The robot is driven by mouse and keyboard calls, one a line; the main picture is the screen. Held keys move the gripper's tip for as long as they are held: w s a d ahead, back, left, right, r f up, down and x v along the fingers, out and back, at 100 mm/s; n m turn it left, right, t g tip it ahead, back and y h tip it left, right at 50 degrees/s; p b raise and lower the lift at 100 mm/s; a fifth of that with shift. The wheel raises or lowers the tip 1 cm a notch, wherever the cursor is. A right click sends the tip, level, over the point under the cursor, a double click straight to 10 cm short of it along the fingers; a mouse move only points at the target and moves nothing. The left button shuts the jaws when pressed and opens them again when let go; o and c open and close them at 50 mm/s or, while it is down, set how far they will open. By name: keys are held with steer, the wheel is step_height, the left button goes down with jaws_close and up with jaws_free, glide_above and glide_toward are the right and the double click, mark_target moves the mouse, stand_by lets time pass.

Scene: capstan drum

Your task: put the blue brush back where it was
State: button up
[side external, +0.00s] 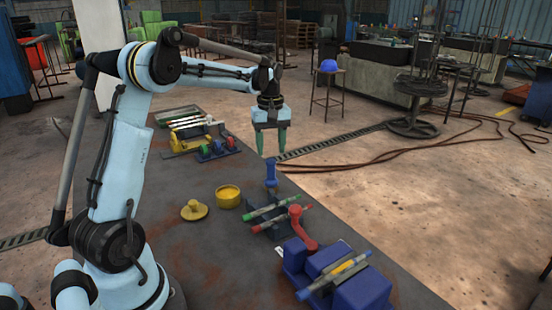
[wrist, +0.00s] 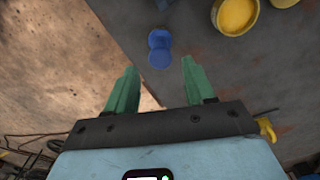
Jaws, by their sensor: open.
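A small blue upright piece with a rounded top, apparently the blue brush (side external: 270,174), stands on the dark table near its far edge. In the wrist view the blue brush (wrist: 159,47) shows just beyond my fingertips, and its bristles cannot be made out. My gripper (side external: 271,148) points down above the blue brush, with its green fingers apart and nothing between them. In the wrist view my gripper (wrist: 158,72) also shows a clear gap.
A yellow cup (side external: 228,197) and a yellow lid (side external: 194,211) sit left of the brush. A rack with a green-tipped marker (side external: 268,209), a red curved piece (side external: 300,228) and blue blocks (side external: 362,292) stand nearer. Coloured pieces (side external: 217,149) and a tray (side external: 178,113) lie farther back.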

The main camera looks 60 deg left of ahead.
step_height(320, 180, up, 5)
steer(key=shift+d+f, duration=0.1)
steer(key=shift+f, duration=0.1)
steer(key=s+d+r+m+t, duration=0.1)
steer(key=s+d+m+t, duration=0.15)
steer(key=d, duration=0.35)
steer(key=s+d+r+m+t, duration=0.1)
steer(key=s+d+m, duration=0.1)
steer(key=d+m, duration=0.3)
steer(key=s+d+f+m+t, duration=0.3)
steer(key=s+d+f+m, duration=0.2)
steer(key=d, duration=0.6)
steer(key=s+m, duration=0.2)
steer(key=s, duration=0.1)
steer(key=shift+t, duration=0.35)
